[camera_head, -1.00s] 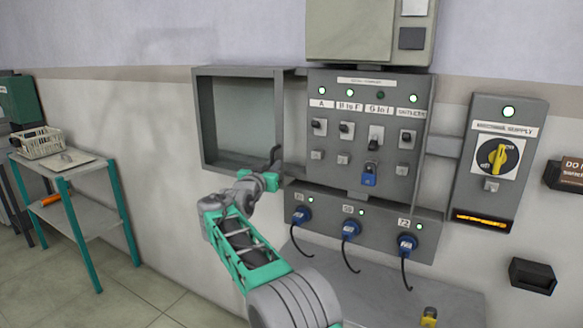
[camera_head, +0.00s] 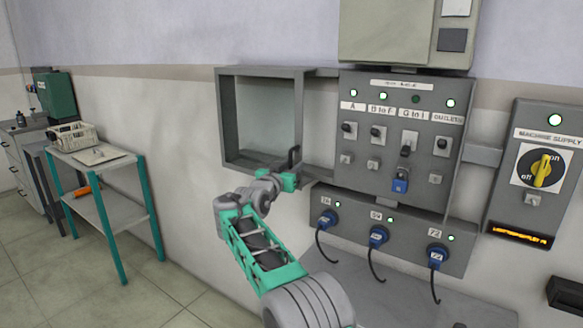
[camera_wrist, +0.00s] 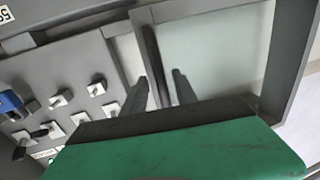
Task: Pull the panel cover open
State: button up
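The panel cover is a grey frame (camera_head: 228,125) around a pale, see-through pane, left of the switch panel in the head view. Its frame also shows in the wrist view (camera_wrist: 292,50). A dark upright handle (camera_head: 294,156) stands near its lower right corner. In the wrist view the handle (camera_wrist: 149,48) is a dark bar reaching down between my fingers. My gripper (camera_head: 291,172) is at the handle in the head view. In the wrist view my gripper (camera_wrist: 160,80) has its fingers apart, one on each side of the bar, with small gaps visible. The handle's lower end is hidden.
The switch panel (camera_head: 380,160) with switches and a blue padlock (camera_head: 400,183) is right of the cover. A lower box (camera_head: 345,213) carries blue plugs with hanging cables. A yellow-knob supply box (camera_head: 510,220) is farther right. A teal-legged table (camera_head: 112,200) stands left over open floor.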

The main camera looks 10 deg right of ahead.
jog(key=b+v, duration=0.1)
jog(key=v, duration=0.6)
jog(key=shift+s+a+b, duration=0.2)
jog(key=shift+s+b, duration=0.15)
jog(key=shift+b, duration=0.05)
jog(key=s+d+f+n+g+y+p, duration=0.1)
jog(key=s+d+f+g+y+p, duration=0.15)
jog(key=s, duration=0.55)
jog(key=s+d+f+n+g+y+p, duration=0.2)
jog(key=s+d+f+g, duration=0.15)
jog(key=s, duration=0.45)
jog(key=s+d+f+n+g+y+p, duration=0.1)
jog(key=s+d+f+g+y+p, duration=0.2)
jog(key=s, duration=0.5)
jog(key=s+f+n+g, duration=0.1)
jog(key=s+f, duration=0.2)
jog(key=s, duration=0.6)
jog(key=s+a+f+n+g+y, duration=0.1)
jog(key=s+f, duration=0.3)
jog(key=s, duration=0.5)
jog(key=shift+s+f+g+p, duration=0.25)
jog(key=shift+s+g+p, duration=0.05)
jog(key=shift+g, duration=0.4)
